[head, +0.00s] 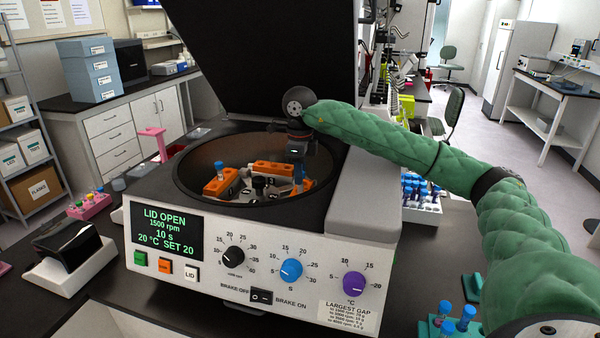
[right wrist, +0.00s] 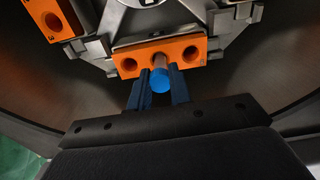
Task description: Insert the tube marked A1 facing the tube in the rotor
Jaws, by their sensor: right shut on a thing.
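The centrifuge (head: 270,255) has its lid up, and its bowl holds a rotor with orange buckets. Another blue-capped tube (head: 220,174) stands in the left orange bucket (head: 217,186). No A1 mark is readable. My left gripper is not in view.
The bowl wall (right wrist: 255,95) curves close around my gripper. The raised lid (head: 265,60) stands behind the bowl. A white rack (head: 424,206) of tubes is to the right, a pink rack (head: 90,207) to the left, and a teal rack (head: 432,330) at the front right.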

